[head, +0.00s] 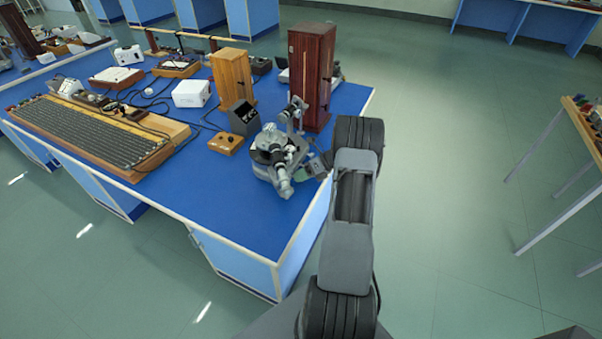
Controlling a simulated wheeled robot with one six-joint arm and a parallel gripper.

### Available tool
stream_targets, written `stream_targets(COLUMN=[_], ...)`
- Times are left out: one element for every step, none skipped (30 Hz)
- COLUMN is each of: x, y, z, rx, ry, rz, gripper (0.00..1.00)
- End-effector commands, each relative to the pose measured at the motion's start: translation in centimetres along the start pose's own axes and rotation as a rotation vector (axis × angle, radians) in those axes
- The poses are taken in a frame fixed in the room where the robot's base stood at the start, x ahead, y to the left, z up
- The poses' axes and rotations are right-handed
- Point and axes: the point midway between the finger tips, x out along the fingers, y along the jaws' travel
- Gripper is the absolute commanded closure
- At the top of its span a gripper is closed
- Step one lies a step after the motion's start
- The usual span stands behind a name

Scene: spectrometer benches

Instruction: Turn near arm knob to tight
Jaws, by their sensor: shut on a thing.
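The spectrometer (271,151) stands on the near right part of the blue bench. It is grey and black, with a round middle and two tube arms. One arm (291,112) points to the back right, and the near arm (284,187) points toward me. My gripper (308,170) reaches in from the right at the spectrometer's side, close to the near arm. It is shut on the near arm knob. The knob itself is too small and too covered by the jaws to make out, so its turn does not show.
A tall dark red wooden cabinet (312,75) stands just behind the spectrometer. A yellow wooden box (232,78), a dark meter (243,117) and a small knobbed wooden box (226,143) stand to its left. The bench front (220,205) is bare.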

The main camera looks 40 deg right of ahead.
Motion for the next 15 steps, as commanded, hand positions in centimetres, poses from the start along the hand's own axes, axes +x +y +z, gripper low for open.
stream_targets(x=[-0.05,-0.05,-0.05,-0.05,-0.05,-0.04,-0.04,-0.03,-0.03,-0.03,-0.03,-0.03,-0.03,-0.02,-0.02], y=[0.01,-0.02,-0.03,-0.03,-0.04,-0.06,-0.08,-0.10,-0.11,-0.11,-0.11,-0.11,-0.11,-0.11,-0.11], z=[0.04,0.04,0.03,0.03,0.02,0.02,0.02,0.01,0.01,0.01,0.00,0.00,0.00,0.00,0.00], rx=[0.013,0.018,0.026,0.031,0.036,0.041,0.044,0.046,0.048,0.050,0.051,0.052,0.052,0.052,0.052], ry=[-0.001,-0.001,-0.001,-0.001,-0.001,-0.001,-0.001,-0.001,-0.001,-0.001,-0.001,-0.001,-0.001,-0.001,-0.001], rz=[0.013,0.019,0.026,0.032,0.037,0.041,0.044,0.046,0.048,0.049,0.050,0.051,0.052,0.052,0.052], gripper=[0.99,0.99,0.99,0.99,0.99,0.99,0.99,0.99,0.99,0.99,0.99,0.99,0.99,0.99,0.99])
